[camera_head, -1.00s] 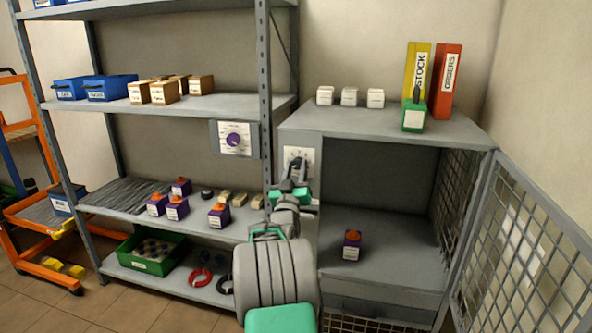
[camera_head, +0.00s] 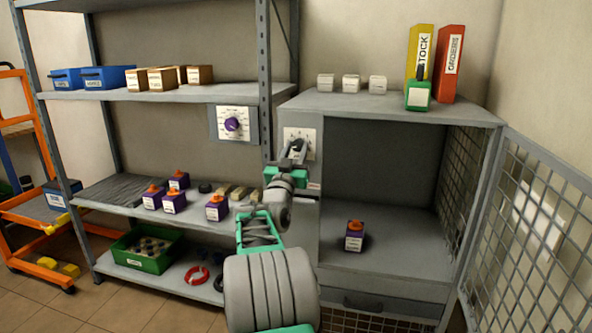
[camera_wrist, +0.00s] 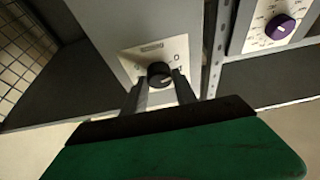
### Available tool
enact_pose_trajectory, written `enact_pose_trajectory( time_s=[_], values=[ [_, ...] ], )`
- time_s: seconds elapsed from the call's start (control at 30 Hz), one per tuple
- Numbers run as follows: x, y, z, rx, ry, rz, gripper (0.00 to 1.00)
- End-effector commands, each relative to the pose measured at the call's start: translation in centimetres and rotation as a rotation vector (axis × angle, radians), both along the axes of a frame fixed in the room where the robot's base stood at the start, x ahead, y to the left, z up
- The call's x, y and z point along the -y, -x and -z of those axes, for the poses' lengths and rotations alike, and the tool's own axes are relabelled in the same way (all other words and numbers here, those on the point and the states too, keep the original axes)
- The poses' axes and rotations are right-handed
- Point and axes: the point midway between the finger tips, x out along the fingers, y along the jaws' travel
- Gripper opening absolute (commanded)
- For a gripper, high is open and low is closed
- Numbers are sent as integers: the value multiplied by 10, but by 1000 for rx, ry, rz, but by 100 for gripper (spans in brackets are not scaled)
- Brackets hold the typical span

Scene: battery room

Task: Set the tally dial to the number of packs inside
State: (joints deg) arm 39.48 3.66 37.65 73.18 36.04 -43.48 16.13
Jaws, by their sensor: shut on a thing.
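A dark round knob (camera_wrist: 160,74) sits on a pale marked plate (camera_wrist: 155,56) on the cabinet's front left post. The same plate shows in the head view (camera_head: 309,137). My gripper (camera_head: 297,150) is at this plate, and in the wrist view its two fingers are shut on the knob from both sides. The plate's marks are too small to read. One purple pack with an orange top (camera_head: 354,238) stands inside the open cabinet (camera_head: 400,205). A second dial, with a purple knob (camera_head: 232,124), is on a white scale plate on the shelf rack; I cannot read its setting.
Several similar purple packs (camera_head: 174,203) stand on the rack's middle shelf, outside the cabinet. The mesh door (camera_head: 535,230) stands open at the right. White boxes (camera_head: 351,82), binders (camera_head: 449,64) and a green container (camera_head: 418,96) are on the cabinet top.

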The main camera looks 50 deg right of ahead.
Motion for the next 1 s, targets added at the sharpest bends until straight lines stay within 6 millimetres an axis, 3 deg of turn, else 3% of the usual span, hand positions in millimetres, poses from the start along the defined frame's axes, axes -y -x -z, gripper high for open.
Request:
enact_pose_trajectory(
  time_s=[0.03,0.5,1.0],
  values=[
    [-1,-1,13,37,-10,0,0],
    [-1,-2,4,338,-145,0,0],
    [-1,-2,-1,424,-184,2,0]
  ],
)
